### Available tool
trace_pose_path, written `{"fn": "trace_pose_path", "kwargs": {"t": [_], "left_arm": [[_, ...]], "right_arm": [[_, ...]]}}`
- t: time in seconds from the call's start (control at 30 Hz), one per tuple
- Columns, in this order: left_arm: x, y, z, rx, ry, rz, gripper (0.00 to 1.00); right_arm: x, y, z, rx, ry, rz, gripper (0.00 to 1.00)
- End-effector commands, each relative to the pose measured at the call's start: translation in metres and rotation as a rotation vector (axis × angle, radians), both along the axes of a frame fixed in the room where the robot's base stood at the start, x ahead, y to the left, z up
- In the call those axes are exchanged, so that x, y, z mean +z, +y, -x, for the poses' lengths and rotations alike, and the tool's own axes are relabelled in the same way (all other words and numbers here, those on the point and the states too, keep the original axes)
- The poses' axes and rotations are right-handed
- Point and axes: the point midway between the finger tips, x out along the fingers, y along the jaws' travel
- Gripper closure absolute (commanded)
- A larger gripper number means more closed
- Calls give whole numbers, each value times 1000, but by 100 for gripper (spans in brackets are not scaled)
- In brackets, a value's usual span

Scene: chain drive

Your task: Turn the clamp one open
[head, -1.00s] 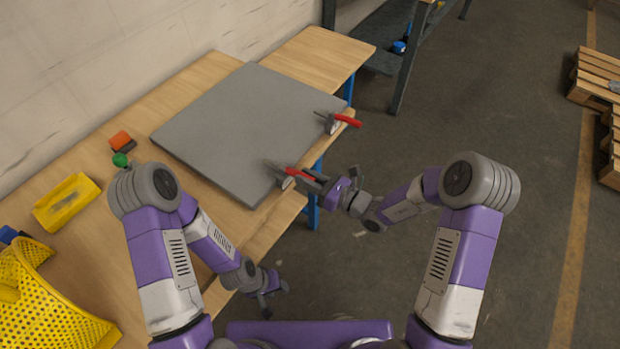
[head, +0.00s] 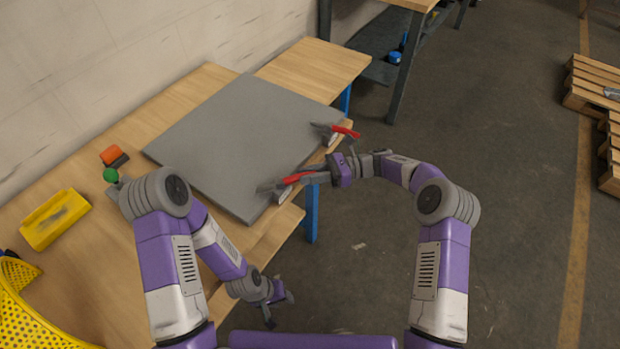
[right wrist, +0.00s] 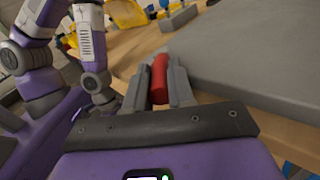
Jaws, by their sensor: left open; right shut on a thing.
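Two clamps with red handles sit at the right edge of a grey plate (head: 235,135) on the wooden table. The nearer clamp (head: 270,187) has its red handle (head: 293,178) pointing right, toward my right gripper. My right gripper (head: 308,179) is shut on this handle. In the right wrist view the red handle (right wrist: 159,80) lies between the two grey fingers. The farther clamp (head: 324,128) has its red handle (head: 345,131) sticking out past the plate edge, untouched. My left gripper (head: 277,306) is open and empty, low beside the table's front edge.
Open floor (head: 400,270) is to the right; pallets (head: 595,95) stand farther off.

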Motion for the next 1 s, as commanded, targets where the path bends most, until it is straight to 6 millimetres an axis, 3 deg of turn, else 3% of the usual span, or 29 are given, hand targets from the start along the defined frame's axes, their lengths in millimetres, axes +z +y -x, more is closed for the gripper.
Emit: {"fn": "trace_pose_path", "kwargs": {"t": [0.3, 0.83, 0.87, 1.0], "left_arm": [[-11, 0, 0, 0, 0, 0, 57], [-11, 0, 0, 0, 0, 0, 57], [-11, 0, 0, 0, 0, 0, 57], [-11, 0, 0, 0, 0, 0, 57]], "right_arm": [[-1, 3, -1, 104, 1, -2, 100], [1, 3, 0, 123, 2, -6, 100], [1, 3, 0, 123, 1, -6, 72], [1, 3, 0, 122, 1, -5, 52]]}}
